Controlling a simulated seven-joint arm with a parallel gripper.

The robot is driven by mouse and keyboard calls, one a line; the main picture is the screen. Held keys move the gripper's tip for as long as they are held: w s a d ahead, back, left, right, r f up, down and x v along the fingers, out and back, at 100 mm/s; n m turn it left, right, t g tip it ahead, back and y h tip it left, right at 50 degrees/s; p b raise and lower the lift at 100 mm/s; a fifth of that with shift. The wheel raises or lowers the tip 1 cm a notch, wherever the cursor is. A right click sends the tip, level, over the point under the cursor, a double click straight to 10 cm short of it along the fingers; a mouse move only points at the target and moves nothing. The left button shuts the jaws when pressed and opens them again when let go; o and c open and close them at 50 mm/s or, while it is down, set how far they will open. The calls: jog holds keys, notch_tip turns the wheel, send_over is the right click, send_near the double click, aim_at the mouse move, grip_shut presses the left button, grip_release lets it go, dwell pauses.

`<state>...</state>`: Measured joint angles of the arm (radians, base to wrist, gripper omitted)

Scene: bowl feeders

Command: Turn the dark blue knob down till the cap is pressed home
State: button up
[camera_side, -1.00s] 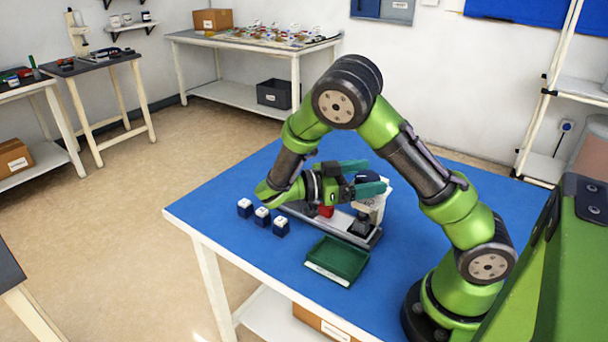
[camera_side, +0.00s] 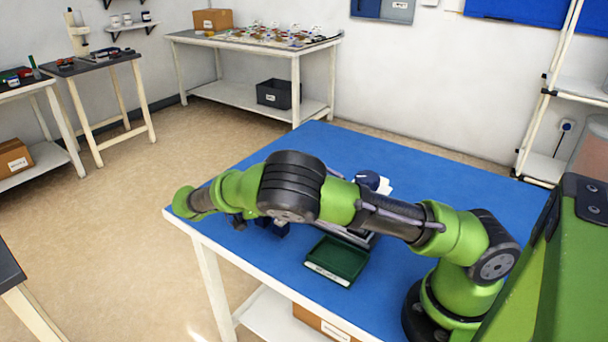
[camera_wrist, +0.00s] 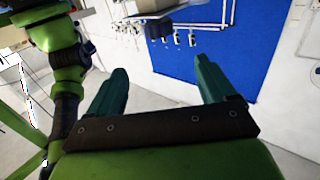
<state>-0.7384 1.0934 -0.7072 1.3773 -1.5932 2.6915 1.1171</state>
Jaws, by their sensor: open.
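The dark blue knob (camera_side: 367,178) shows just above my forearm in the side view, on top of a white stand (camera_side: 386,187). My arm hides most of the press below it, and I cannot make out the cap. My gripper (camera_wrist: 164,84) shows in the wrist view with two teal fingers wide apart and nothing between them. It is well away from the knob, over the left end of the table; my own arm hides its fingers in the side view.
A dark green tray (camera_side: 322,266) sits on the blue table top (camera_side: 430,165) in front of the press. Dark blue blocks (camera_side: 279,229) are partly hidden under my arm at the table's left. The far and right table area is clear.

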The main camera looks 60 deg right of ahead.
notch_tip(320, 180, up, 17)
jog(key=n+t+y, duration=0.6)
jog(key=t+y, duration=0.6)
jog(key=y, duration=0.2)
send_over(368, 176)
notch_tip(368, 176, down, 16)
